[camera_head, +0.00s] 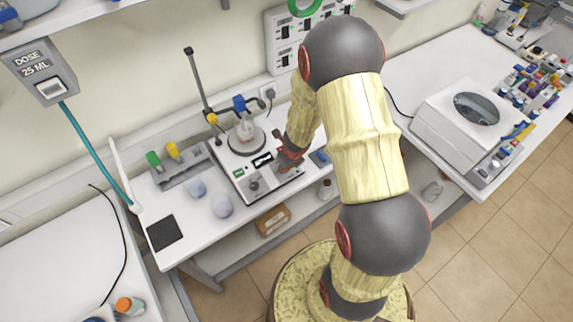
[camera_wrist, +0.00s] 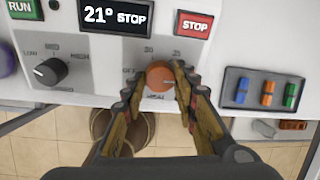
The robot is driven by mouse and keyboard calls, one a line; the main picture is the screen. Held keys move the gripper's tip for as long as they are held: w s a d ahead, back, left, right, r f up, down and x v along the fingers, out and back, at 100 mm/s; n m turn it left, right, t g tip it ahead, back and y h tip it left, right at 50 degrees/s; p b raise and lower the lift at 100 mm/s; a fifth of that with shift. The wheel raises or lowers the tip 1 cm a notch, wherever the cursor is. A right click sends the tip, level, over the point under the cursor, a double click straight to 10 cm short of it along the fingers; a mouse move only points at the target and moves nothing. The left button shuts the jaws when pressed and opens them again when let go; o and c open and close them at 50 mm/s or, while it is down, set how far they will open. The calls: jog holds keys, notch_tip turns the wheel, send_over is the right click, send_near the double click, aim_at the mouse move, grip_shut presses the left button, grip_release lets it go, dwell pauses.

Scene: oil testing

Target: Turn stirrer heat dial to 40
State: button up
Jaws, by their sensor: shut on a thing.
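The stirrer (camera_head: 256,172) stands on the white bench, with a flask (camera_head: 245,130) on its round plate. In the wrist view its front panel shows a display (camera_wrist: 115,16) reading 21° STOP. The orange heat dial (camera_wrist: 159,76) sits below and right of the display, with partly hidden numbers around it. My gripper (camera_wrist: 168,74) has its fingers on both sides of this dial and is shut on it. In the head view my gripper (camera_head: 288,160) is at the right part of the stirrer's front, and the dial is hidden there.
A black speed dial (camera_wrist: 48,71) is left of the heat dial. A green RUN button (camera_wrist: 20,9) and a red STOP button (camera_wrist: 194,25) are above. A panel with coloured switches (camera_wrist: 265,91) lies to the right. A centrifuge-like white box (camera_head: 465,125) stands on the right bench.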

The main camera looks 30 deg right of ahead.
aim_at(288, 175)
jog(key=o, duration=1.2)
jog(key=shift+c, duration=0.2)
jog(key=v, duration=0.7)
jog(key=shift+r, duration=0.2)
dwell(0.5)
